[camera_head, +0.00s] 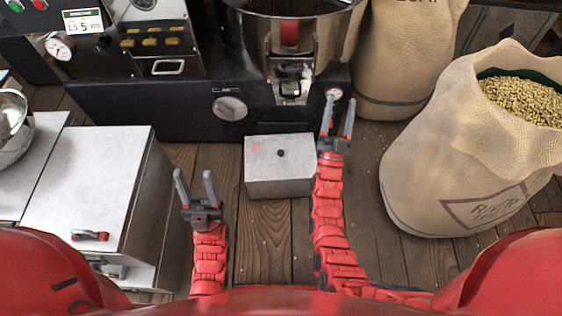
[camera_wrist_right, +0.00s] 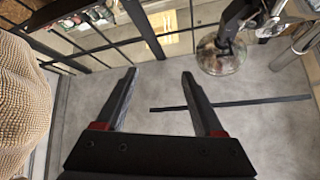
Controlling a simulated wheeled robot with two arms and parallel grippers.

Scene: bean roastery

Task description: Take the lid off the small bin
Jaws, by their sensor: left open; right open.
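The small bin (camera_head: 279,184) is a grey metal box on the plank floor, in the middle of the head view. Its flat lid (camera_head: 299,150) is on top, with a small dark knob (camera_head: 281,153) at the centre and a red mark near one corner. My left gripper (camera_head: 194,180) is open and empty, left of the bin and apart from it. My right gripper (camera_head: 338,119) is open and empty, beyond the bin's right side, near the machine's base. In the right wrist view nothing lies between my right gripper's fingers (camera_wrist_right: 158,78), and the bin does not show.
The black roasting machine (camera_head: 155,108) stands behind the bin. A white cabinet (camera_head: 85,180) with a red handle is at left. A burlap sack of beans (camera_head: 440,160) stands at right, another sack (camera_head: 405,60) behind it. Bare floor surrounds the bin's front and left.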

